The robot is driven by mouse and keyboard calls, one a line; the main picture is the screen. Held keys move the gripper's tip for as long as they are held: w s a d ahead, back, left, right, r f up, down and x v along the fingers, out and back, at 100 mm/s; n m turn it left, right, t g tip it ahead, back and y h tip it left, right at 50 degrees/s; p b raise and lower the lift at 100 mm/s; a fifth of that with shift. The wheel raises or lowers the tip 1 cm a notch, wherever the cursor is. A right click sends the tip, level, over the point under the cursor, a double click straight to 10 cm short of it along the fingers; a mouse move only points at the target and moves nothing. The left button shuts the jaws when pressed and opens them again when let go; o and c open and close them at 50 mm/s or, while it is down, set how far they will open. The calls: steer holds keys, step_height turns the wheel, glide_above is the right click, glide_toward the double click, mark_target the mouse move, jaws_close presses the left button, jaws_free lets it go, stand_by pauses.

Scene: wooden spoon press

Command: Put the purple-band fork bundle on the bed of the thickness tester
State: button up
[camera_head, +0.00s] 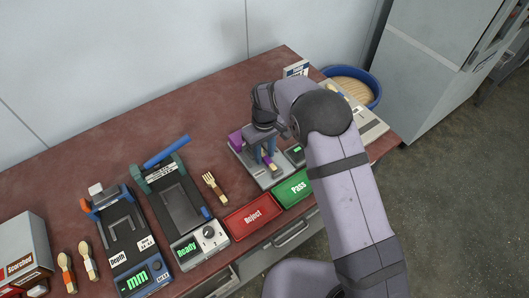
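My gripper (266,161) points down over a light grey tester (252,174) with a purple part (236,140) and a small green display. This looks like the thickness tester, but my arm hides much of it. A small pale wooden piece with a purple patch (270,167) shows at the fingertips, over the tester's bed. It looks like the purple-band fork bundle, mostly hidden. Whether the fingers are shut on it, and whether it touches the bed, I cannot tell. Another wooden fork (215,188) lies on the table left of the tester.
A red Reject tray (252,214) and green Pass tray (294,190) line the front edge. Left stand a press reading Ready (182,205), a Depth gauge (121,232), two wooden spoons and a Scorched box (22,255). A blue round bin (367,84) is behind my arm.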

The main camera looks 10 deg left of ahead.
mark_target(265, 156)
steer(key=shift+r, duration=0.1)
step_height(265, 156, up, 12)
steer(key=b, duration=0.3)
stand_by(0.3)
steer(key=shift+r, duration=0.1)
steer(key=s+d+m, duration=0.3)
steer(key=s+d, duration=0.1)
steer(key=d, duration=0.6)
steer(key=s+d+f+m, duration=0.2)
steer(key=s+d+m, duration=0.1)
steer(key=s+d, duration=0.4)
steer(key=s+d+f+m, duration=0.1)
steer(key=s+d+m, duration=0.2)
steer(key=s+d, duration=0.5)
steer(key=s, duration=0.3)
steer(key=shift+s+f, duration=0.25)
steer(key=shift+f, duration=0.15)
